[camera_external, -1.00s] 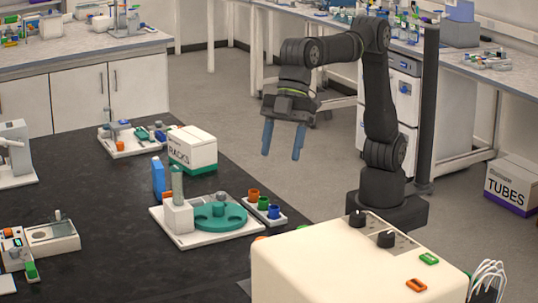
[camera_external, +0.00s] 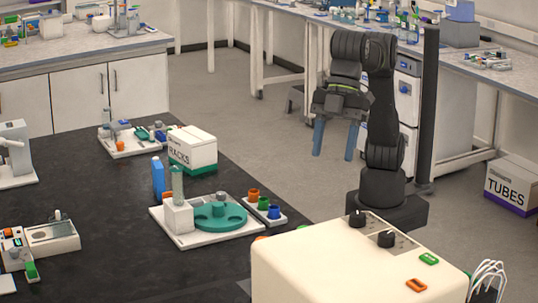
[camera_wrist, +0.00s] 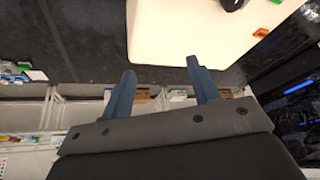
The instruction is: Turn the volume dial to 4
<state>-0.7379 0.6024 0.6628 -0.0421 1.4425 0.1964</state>
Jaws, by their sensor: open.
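Two black dials stand on the top of a cream box in the external view, one farther back (camera_external: 357,219) and one nearer (camera_external: 386,239). Their markings are too small to read, so I cannot tell which is the volume dial or where it points. Part of one black dial (camera_wrist: 232,4) shows at the top edge of the wrist view. My gripper (camera_external: 333,157) is open and empty, with blue fingers pointing down. It is high above and behind the cream box, apart from both dials. In the wrist view its fingers (camera_wrist: 161,67) are spread.
The cream box (camera_external: 320,265) also carries a green switch (camera_external: 428,258) and an orange switch (camera_external: 416,285). White cables (camera_external: 487,278) hang at its right. On the black bench stand a teal carousel (camera_external: 220,216), coloured cups and a RACKS box (camera_external: 193,152).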

